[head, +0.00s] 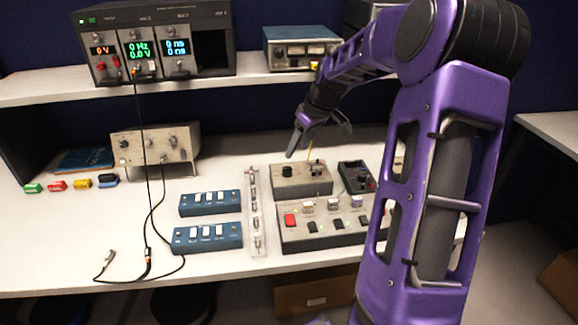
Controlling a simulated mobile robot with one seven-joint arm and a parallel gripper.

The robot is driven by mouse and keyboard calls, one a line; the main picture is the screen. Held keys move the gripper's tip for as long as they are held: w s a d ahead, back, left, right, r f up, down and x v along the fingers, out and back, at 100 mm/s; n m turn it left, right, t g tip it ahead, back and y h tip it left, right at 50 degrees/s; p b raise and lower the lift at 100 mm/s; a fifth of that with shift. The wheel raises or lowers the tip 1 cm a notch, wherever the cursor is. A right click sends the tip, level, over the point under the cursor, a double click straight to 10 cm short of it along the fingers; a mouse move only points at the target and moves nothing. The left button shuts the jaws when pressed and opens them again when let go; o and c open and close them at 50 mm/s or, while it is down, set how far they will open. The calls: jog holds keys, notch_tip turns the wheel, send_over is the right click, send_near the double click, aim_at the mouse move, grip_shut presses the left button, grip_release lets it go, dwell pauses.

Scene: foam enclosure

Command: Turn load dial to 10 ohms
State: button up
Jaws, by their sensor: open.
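A beige box (313,186) stands on the bench right of centre, with a black knob (287,172) on its top left part and small terminals on its right part. This knob may be the load dial; its markings are too small to read. My gripper (318,143) is open and empty above and behind the beige box, apart from the knob. One finger points down toward the knob's side and the other points out to the right. A dark box (356,177) with a knob stands just right of the beige box.
A switch panel (325,236) with a red button lies in front of the beige box. Two blue switch boxes (208,238) and a clear strip of parts (257,215) lie to the left. A shelf (235,88) with instruments runs above. Hanging cables (148,200) cross the left side.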

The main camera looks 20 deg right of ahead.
aim_at(288, 168)
jog(key=x, duration=0.9)
grip_shut()
